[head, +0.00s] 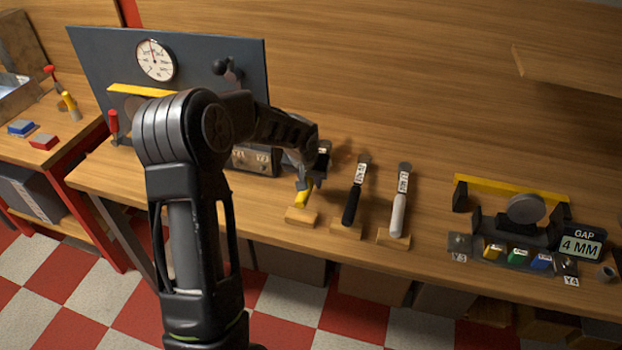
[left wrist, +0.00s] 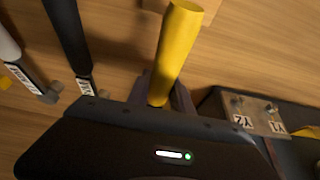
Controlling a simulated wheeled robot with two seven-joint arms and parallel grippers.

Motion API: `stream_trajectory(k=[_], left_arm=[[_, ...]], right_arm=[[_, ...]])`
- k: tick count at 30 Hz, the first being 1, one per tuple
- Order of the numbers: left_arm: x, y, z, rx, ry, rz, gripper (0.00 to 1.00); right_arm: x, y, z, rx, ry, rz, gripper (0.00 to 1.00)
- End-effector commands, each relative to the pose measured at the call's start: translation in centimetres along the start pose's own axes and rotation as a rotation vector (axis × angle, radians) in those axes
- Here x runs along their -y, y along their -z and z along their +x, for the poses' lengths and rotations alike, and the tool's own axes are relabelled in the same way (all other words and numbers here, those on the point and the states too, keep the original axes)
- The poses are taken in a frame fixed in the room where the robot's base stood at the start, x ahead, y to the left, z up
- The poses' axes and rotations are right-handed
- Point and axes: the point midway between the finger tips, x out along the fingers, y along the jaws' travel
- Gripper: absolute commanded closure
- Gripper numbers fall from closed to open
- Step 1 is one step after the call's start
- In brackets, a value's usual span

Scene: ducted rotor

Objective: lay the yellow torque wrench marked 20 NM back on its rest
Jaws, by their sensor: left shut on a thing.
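The yellow torque wrench (head: 302,197) is at the left end of a row of wrenches on the bench, its handle end over a small wooden rest block (head: 300,217). My left gripper (head: 304,183) is shut on it; my arm hides part of the wrench. In the left wrist view the yellow handle (left wrist: 177,45) stands out from between the jaws, with a wooden block (left wrist: 208,8) behind its end. I cannot tell whether the handle touches the block. The 20 NM mark is not readable. My right gripper is not in view.
A black-handled wrench (head: 351,206) and a white-handled wrench (head: 398,215) lie on their own rests to the right. A dark panel with a dial gauge (head: 155,60) stands at the back left. A fixture with a GAP 4 MM sign (head: 581,244) stands at the right.

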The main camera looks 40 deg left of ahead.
Motion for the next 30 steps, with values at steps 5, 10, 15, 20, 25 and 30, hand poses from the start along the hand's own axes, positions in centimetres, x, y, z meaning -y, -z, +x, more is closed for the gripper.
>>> stream_trajectory(k=[5,10,15,20,25,30], left_arm=[[-0.1,-0.5,1.3,-0.003,-0.001,0.0,1.0],[-0.1,-0.5,1.5,-0.003,-0.001,0.0,1.0],[-0.1,-0.5,1.5,-0.003,-0.001,0.0,1.0],[-0.1,-0.5,1.5,-0.003,-0.001,0.001,1.0],[-0.1,-0.7,1.8,-0.003,-0.001,0.0,1.0],[-0.1,-0.8,2.1,-0.004,-0.001,0.001,1.0]], right_arm=[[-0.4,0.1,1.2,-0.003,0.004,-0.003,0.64],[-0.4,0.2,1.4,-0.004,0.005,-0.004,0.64],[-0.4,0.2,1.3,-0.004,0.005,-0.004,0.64],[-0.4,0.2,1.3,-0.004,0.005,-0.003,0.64],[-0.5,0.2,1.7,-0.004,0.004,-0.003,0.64],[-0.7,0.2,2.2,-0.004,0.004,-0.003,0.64]])
